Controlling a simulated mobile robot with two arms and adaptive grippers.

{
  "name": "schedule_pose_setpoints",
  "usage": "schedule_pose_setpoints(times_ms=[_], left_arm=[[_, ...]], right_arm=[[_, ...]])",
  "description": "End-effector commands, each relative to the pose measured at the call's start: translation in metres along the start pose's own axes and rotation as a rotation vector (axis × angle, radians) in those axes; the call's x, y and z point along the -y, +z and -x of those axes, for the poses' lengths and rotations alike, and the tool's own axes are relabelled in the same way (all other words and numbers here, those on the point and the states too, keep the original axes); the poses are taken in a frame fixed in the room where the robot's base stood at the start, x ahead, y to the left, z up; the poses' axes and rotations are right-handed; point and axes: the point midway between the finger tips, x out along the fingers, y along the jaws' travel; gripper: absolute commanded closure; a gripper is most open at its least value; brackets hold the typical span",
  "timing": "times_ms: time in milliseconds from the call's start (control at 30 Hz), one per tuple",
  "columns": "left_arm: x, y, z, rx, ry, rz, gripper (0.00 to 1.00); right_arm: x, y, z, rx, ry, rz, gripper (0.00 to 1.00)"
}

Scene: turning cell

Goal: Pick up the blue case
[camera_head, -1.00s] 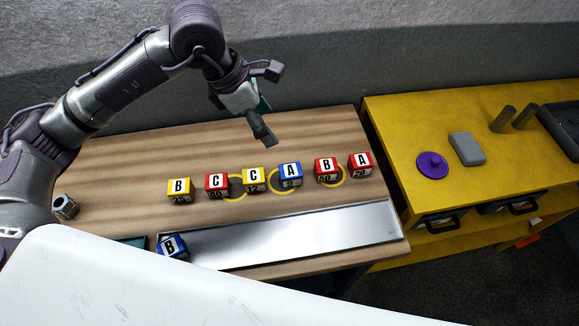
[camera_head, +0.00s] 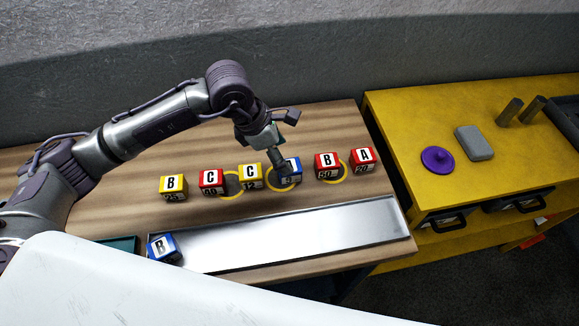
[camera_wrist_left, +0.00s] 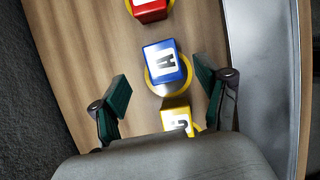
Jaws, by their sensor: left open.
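A blue case with the letter A (camera_head: 293,177) stands in the row on the wooden table, on a yellow ring. My left gripper (camera_head: 281,168) is over it and partly hides it in the head view. In the left wrist view the blue case (camera_wrist_left: 165,64) shows ahead, between the lines of the two spread green-padded fingers (camera_wrist_left: 160,84). The gripper is open and empty; I cannot tell how high it is above the case. A second blue case, marked B (camera_head: 162,247), sits at the left end of the metal tray. My right gripper is not in view.
A yellow case C (camera_head: 250,176) stands close left of the blue A case, with a red C (camera_head: 211,181) and yellow B (camera_head: 173,187) beyond. Red cases B (camera_head: 326,165) and A (camera_head: 362,160) stand right. The metal tray (camera_head: 300,237) lies in front.

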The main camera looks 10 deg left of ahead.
Motion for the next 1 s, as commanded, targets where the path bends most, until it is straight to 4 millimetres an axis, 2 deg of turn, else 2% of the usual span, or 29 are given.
schedule_pose_setpoints(times_ms=[167,333,500,767,1000], left_arm=[[0.001,0.000,-0.011,-0.001,-0.002,0.002,0.25],[0.004,-0.003,-0.034,-0.003,-0.004,0.003,0.25],[0.003,-0.004,-0.055,-0.001,0.000,0.001,0.25],[0.003,-0.004,-0.058,0.000,0.001,0.000,0.25],[0.003,-0.004,-0.058,0.000,0.001,0.000,0.65]], right_arm=[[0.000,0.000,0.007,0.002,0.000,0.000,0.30],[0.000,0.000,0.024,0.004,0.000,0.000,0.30],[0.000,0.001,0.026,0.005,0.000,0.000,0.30],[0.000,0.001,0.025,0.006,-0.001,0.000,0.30],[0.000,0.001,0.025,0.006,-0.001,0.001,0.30]])
